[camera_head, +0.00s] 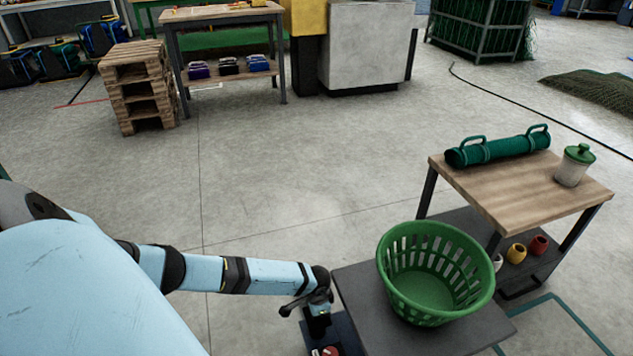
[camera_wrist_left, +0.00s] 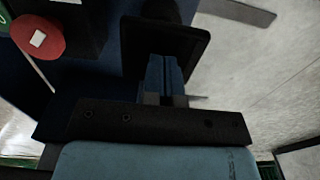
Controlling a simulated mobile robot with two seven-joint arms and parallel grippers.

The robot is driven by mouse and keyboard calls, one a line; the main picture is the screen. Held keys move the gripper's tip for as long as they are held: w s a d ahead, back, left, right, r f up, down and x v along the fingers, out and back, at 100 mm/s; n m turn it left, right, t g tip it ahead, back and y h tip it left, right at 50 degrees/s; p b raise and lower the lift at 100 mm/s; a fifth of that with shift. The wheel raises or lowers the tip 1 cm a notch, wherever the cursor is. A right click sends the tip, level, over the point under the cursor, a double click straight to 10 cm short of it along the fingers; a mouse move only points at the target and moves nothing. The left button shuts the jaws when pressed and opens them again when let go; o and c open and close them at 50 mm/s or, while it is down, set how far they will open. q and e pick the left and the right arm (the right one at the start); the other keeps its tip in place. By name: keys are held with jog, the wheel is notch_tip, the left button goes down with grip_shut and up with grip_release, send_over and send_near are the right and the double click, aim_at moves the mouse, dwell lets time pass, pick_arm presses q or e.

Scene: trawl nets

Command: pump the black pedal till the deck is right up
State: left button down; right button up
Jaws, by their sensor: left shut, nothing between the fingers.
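The deck (camera_head: 352,290) is a dark grey platform at the bottom right of the head view, with a green slatted basket (camera_head: 440,270) on it. My left gripper (camera_head: 319,326) points down beside the deck's left edge. In the left wrist view my left gripper (camera_wrist_left: 165,78) is shut and empty. Its fingertips are over a black plate, which looks like the black pedal (camera_wrist_left: 192,40); I cannot tell whether they touch it. A red round pad (camera_wrist_left: 38,38) with a white mark lies to the left there, on a dark blue base (camera_wrist_left: 85,75). My right gripper is not in view.
A wood-topped trolley (camera_head: 520,190) stands right of the deck, with a green cylinder (camera_head: 498,149) and a lidded jar (camera_head: 574,166) on it. Stacked pallets (camera_head: 137,85) and a bench (camera_head: 222,16) stand at the back. The middle floor is clear.

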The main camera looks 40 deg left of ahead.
pick_arm(q)
jog(key=shift+f+b, duration=1.3)
jog(key=shift+f, duration=0.85)
notch_tip(320, 180, up, 5)
jog(key=p, duration=0.5)
jog(key=shift+f, duration=0.3)
jog(key=shift+f+b, duration=1.65)
jog(key=shift+f, duration=0.65)
notch_tip(320, 180, up, 5)
jog(key=p, duration=0.5)
jog(key=shift+f, duration=0.2)
